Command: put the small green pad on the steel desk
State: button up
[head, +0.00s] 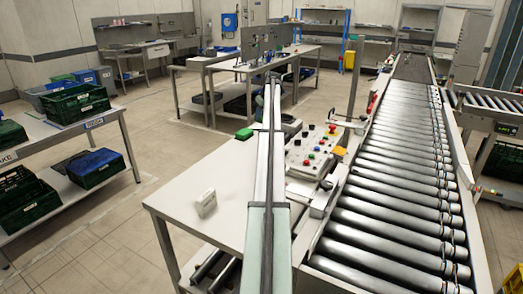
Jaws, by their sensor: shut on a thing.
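A small green pad (244,134) shows just left of my arm, at the far left edge of the pale desk (175,205) beside the conveyor. Whether it rests on the desk top or hangs just above it, I cannot tell. This desk seems to be the steel desk. My arm runs upright through the middle of the view and covers part of the desk. My gripper's fingers are hidden behind it, so I cannot see what they hold.
A white box (205,203) stands on the desk's near left part. A control panel (312,152) with coloured buttons sits right of my arm. The roller conveyor (385,200) runs along the right. A rack (117,118) with green crates stands left. Bare desk lies left of my arm.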

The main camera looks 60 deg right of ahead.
notch_tip(320, 180, down, 9)
jog(key=shift+f, duration=0.15)
dwell(0.4)
jog(key=shift+f, duration=0.15)
jog(key=o, duration=1.1)
jog(key=v, duration=1.2)
